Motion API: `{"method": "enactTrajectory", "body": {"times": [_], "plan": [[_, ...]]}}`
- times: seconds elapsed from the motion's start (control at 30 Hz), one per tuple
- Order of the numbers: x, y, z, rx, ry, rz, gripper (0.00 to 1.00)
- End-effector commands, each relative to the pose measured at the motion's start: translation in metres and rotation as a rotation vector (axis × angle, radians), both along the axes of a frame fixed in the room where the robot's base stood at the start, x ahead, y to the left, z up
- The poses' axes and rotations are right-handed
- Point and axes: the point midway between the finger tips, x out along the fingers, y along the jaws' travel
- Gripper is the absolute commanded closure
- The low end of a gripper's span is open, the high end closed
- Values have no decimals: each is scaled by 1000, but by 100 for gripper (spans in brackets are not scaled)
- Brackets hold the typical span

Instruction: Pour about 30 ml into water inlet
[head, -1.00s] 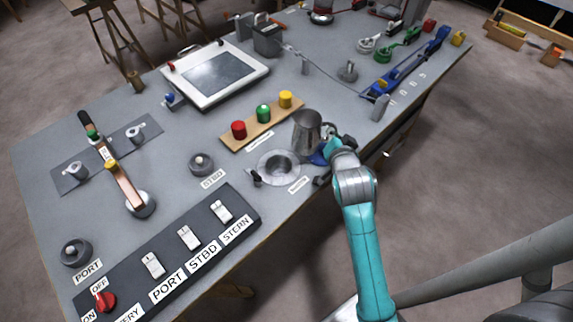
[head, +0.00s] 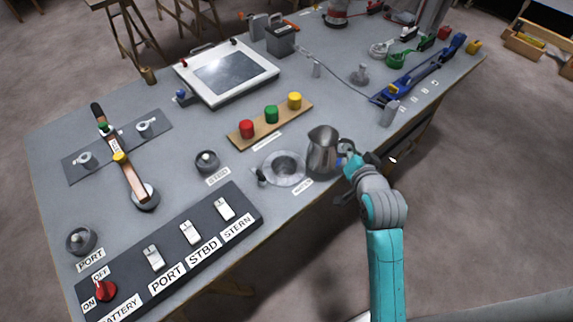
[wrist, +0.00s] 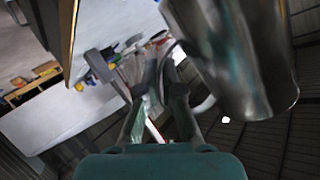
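The water inlet (head: 270,180) is a round metal dish with a dark central hole, set in the bench top near its front edge. A metal jug (head: 323,155) stands upright just right of it, mouth up. I cannot tell whether its base touches the bench. My gripper (head: 351,164) is at the jug's right side, on its handle. In the wrist view the jug (wrist: 240,60) fills the upper right, and my gripper's fingers (wrist: 157,88) are around the handle, partly hidden and blurred. The jug's contents are not visible.
A wooden strip with red, green and yellow knobs (head: 271,114) lies behind the inlet. A small black lever (head: 261,177) is at its left. A dark switch panel (head: 170,255) is front left, a framed screen (head: 225,73) behind. Blue clamp gear (head: 410,80) is at the back right.

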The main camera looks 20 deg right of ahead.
Motion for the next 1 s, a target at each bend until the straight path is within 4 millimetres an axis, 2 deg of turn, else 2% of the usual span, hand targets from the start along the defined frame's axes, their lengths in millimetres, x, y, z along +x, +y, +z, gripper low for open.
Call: {"method": "enactTrajectory", "body": {"times": [0.37, 1.0], "plan": [[4, 6, 5, -87, 44, -3, 100], [19, 35, 19, -445, 234, -4, 100]]}}
